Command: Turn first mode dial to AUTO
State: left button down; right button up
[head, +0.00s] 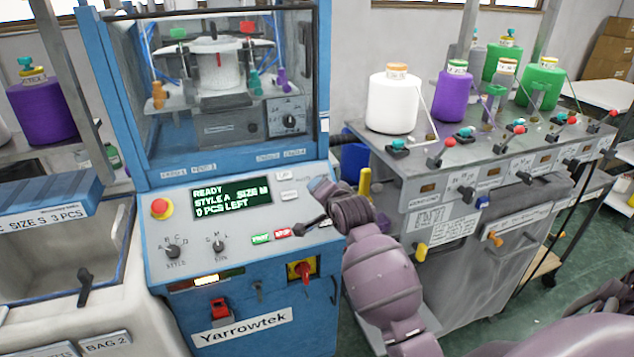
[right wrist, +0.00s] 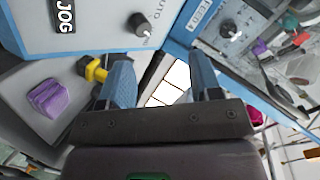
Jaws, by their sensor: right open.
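In the head view my right arm and gripper hide the dial. My right gripper (head: 320,187) is at the right edge of the blue knitting machine's control panel (head: 165,232). In the right wrist view its two blue fingers (right wrist: 160,85) are apart with nothing between them, just below and apart from the dial. My left gripper is not in view.
The panel holds a display (head: 232,197), a red stop button (head: 160,208) and two other dials (head: 173,251) (head: 218,246). A yellow lever (head: 364,188) stands right of the gripper. A yarn stand (head: 440,152) with cones is close on the right.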

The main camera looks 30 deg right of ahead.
jog(key=w+d+r+m+g+y+p, duration=0.1)
jog(key=w+d+r+m+g+p, duration=0.2)
jog(key=m, duration=1.3)
jog(key=shift+w+d+f+m+g+y+b, duration=0.15)
jog(key=shift+w+d+f+m+g, duration=0.2)
jog(key=shift+w+f+m, duration=0.9)
jog(key=shift+w+d+f+m+g+y+b, duration=0.1)
jog(key=shift+w+d+f+m+g+b, duration=0.2)
jog(key=shift+w+f+m, duration=1)
jog(key=shift+w+d+f+m+g+y+b, duration=0.15)
jog(key=shift+w+d+f+m+g, duration=0.25)
jog(key=shift+w+f+m, duration=0.85)
jog(key=shift+s+f, duration=0.25)
jog(key=shift+s, duration=0.25)
jog(key=c, duration=0.9)
